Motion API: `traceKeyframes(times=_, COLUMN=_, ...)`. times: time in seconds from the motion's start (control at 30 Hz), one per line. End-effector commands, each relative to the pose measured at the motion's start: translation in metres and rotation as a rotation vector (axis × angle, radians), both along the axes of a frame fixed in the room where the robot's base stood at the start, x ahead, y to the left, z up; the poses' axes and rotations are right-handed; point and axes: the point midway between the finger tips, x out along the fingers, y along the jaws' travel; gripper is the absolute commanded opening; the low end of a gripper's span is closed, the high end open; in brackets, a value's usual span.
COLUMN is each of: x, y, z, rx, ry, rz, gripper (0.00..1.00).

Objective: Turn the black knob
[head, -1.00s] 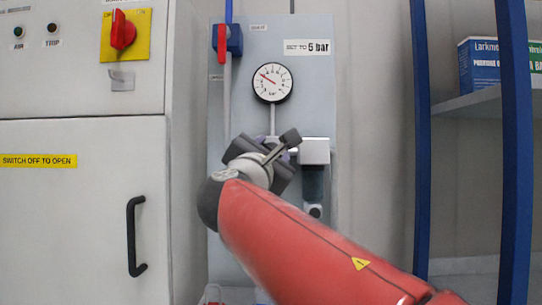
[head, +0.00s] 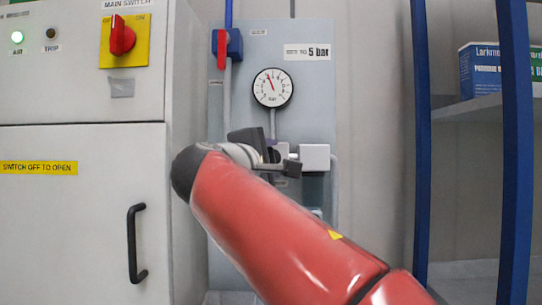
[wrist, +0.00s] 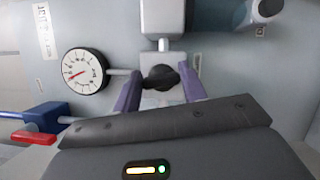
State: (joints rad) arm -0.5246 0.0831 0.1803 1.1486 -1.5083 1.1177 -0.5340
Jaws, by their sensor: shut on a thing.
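The black knob (wrist: 160,77) shows in the wrist view between the two purple fingers of my gripper (wrist: 161,88). My gripper is shut on it. The knob sits below a pale regulator block (wrist: 163,16) in that view. In the head view my gripper (head: 272,158) is at the grey panel, left of the white block (head: 315,157), and it hides the knob. A round gauge (head: 273,87) is above it, its red needle pointing up and slightly left.
A red-handled blue valve (head: 226,44) is at the panel's upper left. A grey cabinet (head: 80,220) with a red main switch (head: 122,36) stands left. A blue-post shelf (head: 470,108) with a box (head: 497,71) is at right.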

Motion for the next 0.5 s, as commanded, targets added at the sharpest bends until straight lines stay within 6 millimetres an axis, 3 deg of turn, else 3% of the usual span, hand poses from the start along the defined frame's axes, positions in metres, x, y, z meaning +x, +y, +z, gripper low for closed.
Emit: traceKeyframes(times=0.5, x=0.0003, y=0.0001, z=-0.0015, rx=0.047, ry=0.001, rz=-0.001, gripper=0.19)
